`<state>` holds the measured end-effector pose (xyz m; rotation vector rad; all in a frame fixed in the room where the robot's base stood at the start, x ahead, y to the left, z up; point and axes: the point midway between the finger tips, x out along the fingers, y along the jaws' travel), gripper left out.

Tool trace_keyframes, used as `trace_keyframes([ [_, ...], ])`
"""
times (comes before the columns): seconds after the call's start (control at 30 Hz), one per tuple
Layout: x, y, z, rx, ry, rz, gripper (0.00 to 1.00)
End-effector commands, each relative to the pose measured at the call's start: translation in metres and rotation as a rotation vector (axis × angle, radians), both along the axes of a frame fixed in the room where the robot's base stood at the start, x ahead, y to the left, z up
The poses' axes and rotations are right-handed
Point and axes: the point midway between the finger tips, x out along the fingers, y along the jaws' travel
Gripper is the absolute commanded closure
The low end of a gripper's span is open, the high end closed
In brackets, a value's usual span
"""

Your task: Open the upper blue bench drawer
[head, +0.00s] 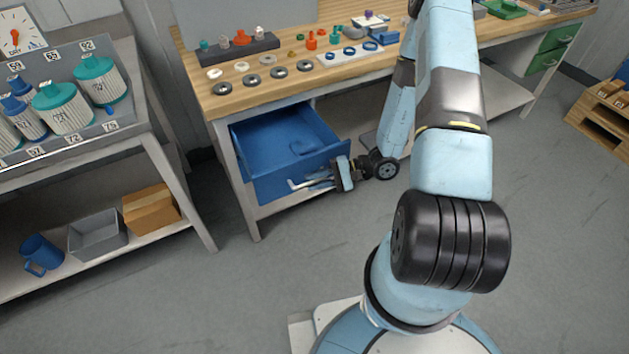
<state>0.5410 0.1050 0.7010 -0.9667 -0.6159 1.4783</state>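The blue bench drawer (293,178) is under the left end of the wooden workbench. It is pulled well out, and its empty-looking interior shows. Only one blue drawer front is clear to me; any lower one is hidden or not distinguishable. A light bar handle (310,184) runs along the drawer front. My gripper (328,179) is at the right part of this front, by the handle, with its fingers at or around the bar. The fingers are too small and overlapped to tell whether they are closed on it.
The workbench top (335,87) holds rings, small fittings and a white tray. Floor before the drawer is clear.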

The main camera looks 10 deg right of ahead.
Motion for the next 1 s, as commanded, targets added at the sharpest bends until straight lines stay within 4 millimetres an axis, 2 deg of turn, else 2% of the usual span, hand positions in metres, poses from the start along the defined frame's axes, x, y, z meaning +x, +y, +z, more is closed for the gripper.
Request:
trace_keyframes([
  [0.17,-0.001,-0.023,0.005,-0.002,-0.002,-0.002,0.75],
  [0.6,-0.005,-0.104,0.022,-0.003,-0.003,-0.004,0.75],
  [0.8,-0.006,-0.125,0.026,-0.002,-0.001,-0.002,0.75],
  [1.0,-0.007,-0.132,0.028,-0.002,0.0,-0.001,0.75],
])
